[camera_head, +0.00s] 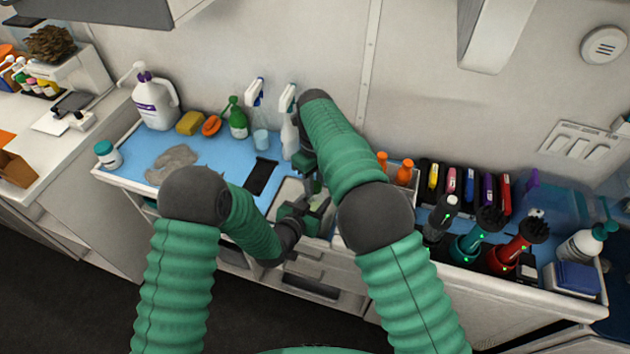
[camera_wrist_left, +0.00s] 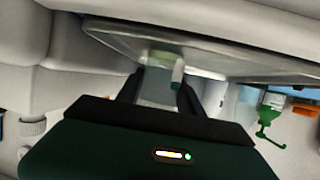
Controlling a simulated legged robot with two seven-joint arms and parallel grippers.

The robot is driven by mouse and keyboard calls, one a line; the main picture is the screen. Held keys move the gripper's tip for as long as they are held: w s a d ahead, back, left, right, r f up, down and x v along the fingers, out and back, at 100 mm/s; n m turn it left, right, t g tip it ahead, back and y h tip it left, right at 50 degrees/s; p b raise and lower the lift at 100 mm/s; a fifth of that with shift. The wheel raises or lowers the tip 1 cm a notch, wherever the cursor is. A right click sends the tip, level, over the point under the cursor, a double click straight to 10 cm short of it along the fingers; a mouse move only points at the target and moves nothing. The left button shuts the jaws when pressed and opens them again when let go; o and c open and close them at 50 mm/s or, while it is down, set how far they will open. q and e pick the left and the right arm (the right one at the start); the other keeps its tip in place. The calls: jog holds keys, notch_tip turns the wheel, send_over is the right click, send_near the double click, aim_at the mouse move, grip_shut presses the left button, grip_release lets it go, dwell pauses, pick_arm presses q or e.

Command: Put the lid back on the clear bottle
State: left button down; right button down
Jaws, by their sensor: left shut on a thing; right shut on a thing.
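My left gripper (camera_head: 316,212) is low at the front of the counter, over the pale sink area (camera_head: 288,192). In the left wrist view its fingers (camera_wrist_left: 160,94) are shut on a pale, see-through body, which looks like the clear bottle (camera_wrist_left: 156,84). A small teal patch shows at its right side. My right gripper (camera_head: 313,181) points down just above the left one, close to it. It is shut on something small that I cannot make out. The lid cannot be clearly seen in either view; the grippers and arm hide the space between them.
White spray bottles (camera_head: 289,130) stand close behind my right gripper. Clippers and brushes (camera_head: 468,245) crowd the right side.

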pick_arm(q)
jog(key=shift+d, duration=0.1)
pick_arm(e)
jog(key=shift+a+m, duration=0.1)
jog(key=shift+m, duration=0.8)
jog(key=c, duration=1.1)
grip_release()
jog(key=shift+o, duration=0.2)
jog(key=shift+r, duration=2.3)
jog(key=shift+c, duration=0.4)
